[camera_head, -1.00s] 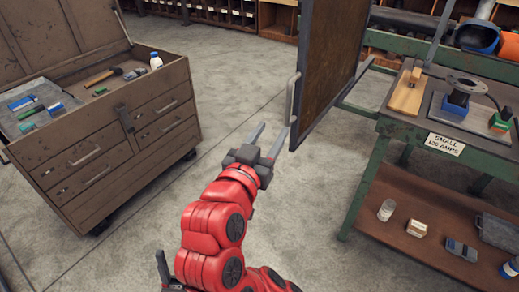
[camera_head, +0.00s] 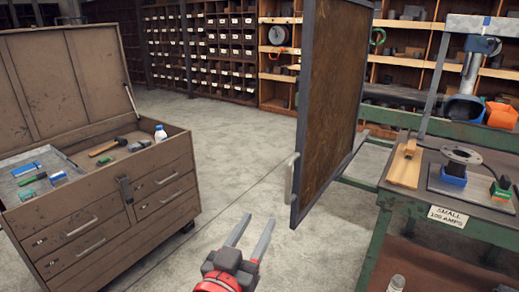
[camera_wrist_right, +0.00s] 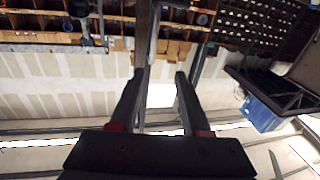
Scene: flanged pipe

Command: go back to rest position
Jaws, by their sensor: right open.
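My right gripper (camera_head: 250,238) is at the bottom centre of the head view, with its two grey fingers apart and nothing between them. It is over bare floor, left of the dark upright panel (camera_head: 330,100) and apart from its handle (camera_head: 291,178). The right wrist view also shows the two dark fingers (camera_wrist_right: 158,95) spread and empty. My left gripper is not in view. The flanged pipe piece (camera_head: 461,158) sits on a blue block on the green workbench at the right.
A brown tool chest (camera_head: 95,230) with its lid up stands at the left. The green workbench (camera_head: 375,240) stands at the right, with a wooden block (camera_head: 405,168) on top. Shelves (camera_head: 215,55) line the back. The floor (camera_head: 235,140) between chest and panel is clear.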

